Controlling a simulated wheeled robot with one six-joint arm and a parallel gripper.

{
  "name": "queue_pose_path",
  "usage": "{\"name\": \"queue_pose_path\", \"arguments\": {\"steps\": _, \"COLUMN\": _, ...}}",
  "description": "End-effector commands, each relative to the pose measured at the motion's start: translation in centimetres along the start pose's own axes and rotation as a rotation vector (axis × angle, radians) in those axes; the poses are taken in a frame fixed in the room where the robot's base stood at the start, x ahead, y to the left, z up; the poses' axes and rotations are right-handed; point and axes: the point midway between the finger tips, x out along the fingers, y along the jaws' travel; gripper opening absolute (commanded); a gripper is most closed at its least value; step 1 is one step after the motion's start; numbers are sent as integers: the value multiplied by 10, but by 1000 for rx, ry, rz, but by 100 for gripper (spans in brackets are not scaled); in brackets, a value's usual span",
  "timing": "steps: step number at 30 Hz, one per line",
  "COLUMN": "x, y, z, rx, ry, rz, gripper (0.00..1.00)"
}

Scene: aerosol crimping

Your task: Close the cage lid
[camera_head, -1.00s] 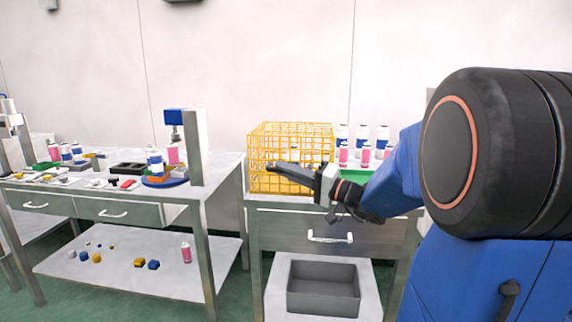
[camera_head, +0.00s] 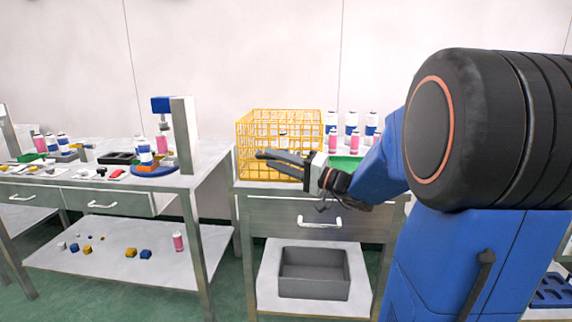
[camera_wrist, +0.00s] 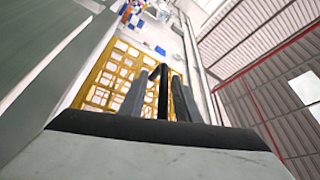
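The yellow wire cage (camera_head: 243,140) stands on the table in the middle of the head view. It also fills the left-centre of the wrist view (camera_wrist: 100,85). Its top edges show, but I cannot tell the lid's state from the wires.
A grey bin (camera_head: 313,275) sits on the lower shelf. A left bench holds a press (camera_head: 185,135) and small parts. A floor gap separates the tables.

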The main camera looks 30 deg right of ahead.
Motion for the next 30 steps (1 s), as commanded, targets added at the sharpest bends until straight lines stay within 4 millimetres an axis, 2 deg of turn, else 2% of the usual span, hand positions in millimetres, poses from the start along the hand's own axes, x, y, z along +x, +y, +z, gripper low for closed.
{"name": "queue_pose_path", "arguments": {"steps": 5, "x": -12, "y": 0, "z": -1, "rx": -1, "ry": 4, "rz": 1, "gripper": 29}}
{"name": "queue_pose_path", "arguments": {"steps": 30, "x": -117, "y": 1, "z": -1, "rx": 1, "ry": 3, "rz": 3, "gripper": 29}}
